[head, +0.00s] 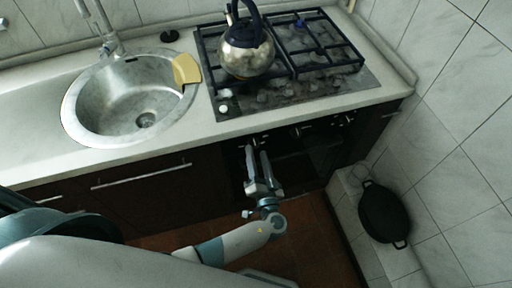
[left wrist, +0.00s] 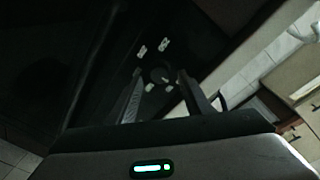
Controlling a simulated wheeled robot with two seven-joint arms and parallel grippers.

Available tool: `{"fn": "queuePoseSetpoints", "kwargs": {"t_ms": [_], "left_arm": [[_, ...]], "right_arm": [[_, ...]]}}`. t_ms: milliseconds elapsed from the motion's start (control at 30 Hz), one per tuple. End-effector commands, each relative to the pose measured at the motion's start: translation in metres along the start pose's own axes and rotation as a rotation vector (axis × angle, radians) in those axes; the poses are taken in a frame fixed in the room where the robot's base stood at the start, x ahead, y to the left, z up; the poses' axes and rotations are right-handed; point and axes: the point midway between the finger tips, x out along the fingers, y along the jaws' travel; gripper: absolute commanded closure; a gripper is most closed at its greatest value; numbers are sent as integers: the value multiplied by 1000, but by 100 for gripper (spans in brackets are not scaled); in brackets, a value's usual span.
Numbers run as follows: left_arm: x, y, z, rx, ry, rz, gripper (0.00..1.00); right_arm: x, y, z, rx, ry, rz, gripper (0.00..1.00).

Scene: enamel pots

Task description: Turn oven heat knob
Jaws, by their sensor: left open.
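The dark oven front (head: 305,168) sits under the counter, below the hob, with small knobs (head: 297,131) along its top edge. My left gripper (head: 256,151) is in front of the left end of this knob row, its fingers pointing at the panel. In the left wrist view a round dark knob (left wrist: 160,75) with pale markings around it shows between the tips of the two open fingers. I cannot tell whether either finger touches it. In the head view the gripper hides this knob. My right gripper is not in view.
A kettle (head: 246,50) stands on the gas hob (head: 318,45) above the oven. A round sink (head: 90,117) with a yellow cloth-like piece (head: 186,69) on its rim is at the left. A black pan (head: 384,213) rests on the tiled ledge at the right.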

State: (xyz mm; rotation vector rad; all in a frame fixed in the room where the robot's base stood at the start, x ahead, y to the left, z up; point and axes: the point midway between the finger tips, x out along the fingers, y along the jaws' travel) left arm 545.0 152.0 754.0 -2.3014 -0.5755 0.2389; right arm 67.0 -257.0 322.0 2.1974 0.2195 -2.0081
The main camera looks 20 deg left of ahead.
Motion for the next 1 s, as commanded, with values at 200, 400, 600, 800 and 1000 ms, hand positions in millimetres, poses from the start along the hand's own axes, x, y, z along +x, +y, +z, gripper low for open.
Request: {"fn": "queuePoseSetpoints", "kwargs": {"t_ms": [200,400,600,800,1000], "left_arm": [[21,0,0,2,1,0,55],[25,0,0,1,0,0,55],[25,0,1,1,0,0,57],[25,0,0,1,0,1,96],[25,1,0,8,0,2,96]], "right_arm": [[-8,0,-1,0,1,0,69],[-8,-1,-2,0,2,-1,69],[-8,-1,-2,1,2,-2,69],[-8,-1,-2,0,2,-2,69],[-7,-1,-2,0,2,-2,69]]}}
